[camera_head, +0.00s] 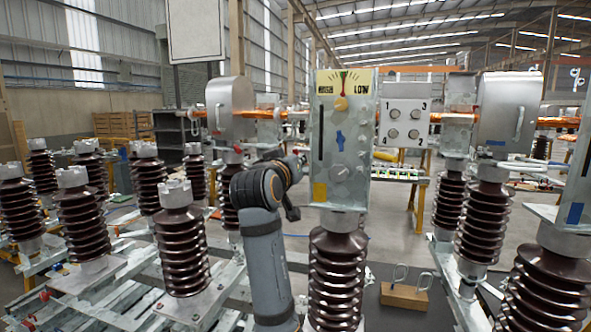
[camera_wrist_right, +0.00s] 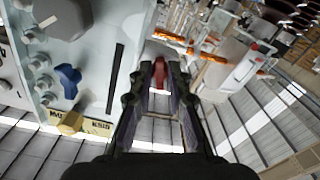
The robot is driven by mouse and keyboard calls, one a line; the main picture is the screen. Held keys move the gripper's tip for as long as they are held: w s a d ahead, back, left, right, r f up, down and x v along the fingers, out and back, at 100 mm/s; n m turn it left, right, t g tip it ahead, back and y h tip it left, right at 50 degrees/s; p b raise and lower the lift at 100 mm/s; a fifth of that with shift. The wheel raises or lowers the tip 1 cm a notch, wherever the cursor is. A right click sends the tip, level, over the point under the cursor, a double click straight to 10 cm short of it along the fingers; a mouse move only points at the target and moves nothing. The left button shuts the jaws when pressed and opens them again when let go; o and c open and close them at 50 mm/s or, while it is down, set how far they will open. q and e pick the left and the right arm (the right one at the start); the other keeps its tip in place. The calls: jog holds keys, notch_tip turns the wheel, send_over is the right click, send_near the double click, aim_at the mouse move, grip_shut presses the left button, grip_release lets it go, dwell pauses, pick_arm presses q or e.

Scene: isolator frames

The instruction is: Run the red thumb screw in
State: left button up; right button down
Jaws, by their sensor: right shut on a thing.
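In the right wrist view my right gripper (camera_wrist_right: 160,82) is shut on a small red piece, which looks like the red thumb screw (camera_wrist_right: 160,70), held between the fingertips. How far the screw is in cannot be made out. In the head view an arm of mine rises at the centre to the left side of the upright control panel (camera_head: 329,195); its gripper and the red screw are not clear there. The panel's face fills the left of the wrist view, with a blue knob (camera_wrist_right: 68,77) and a yellow knob (camera_wrist_right: 70,123). My left gripper is not in view.
Brown ribbed insulators (camera_head: 180,245) stand on metal frames at the left, with more at the right. A grey box with four numbered knobs (camera_head: 404,122) is right of the panel. A wooden block with two wire loops (camera_head: 404,296) sits low at the right.

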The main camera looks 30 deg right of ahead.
jog(key=shift+f+m+b, duration=0.25)
jog(key=shift+m+b, duration=0.25)
jog(key=shift+m, duration=0.5)
jog(key=c, duration=1.3)
grip_release()
jog(key=shift+a+r, duration=0.1)
jog(key=shift+r, duration=0.05)
jog(key=shift+r, duration=0.15)
notch_tip(320, 180, up, 10)
jog(key=shift+f, duration=0.15)
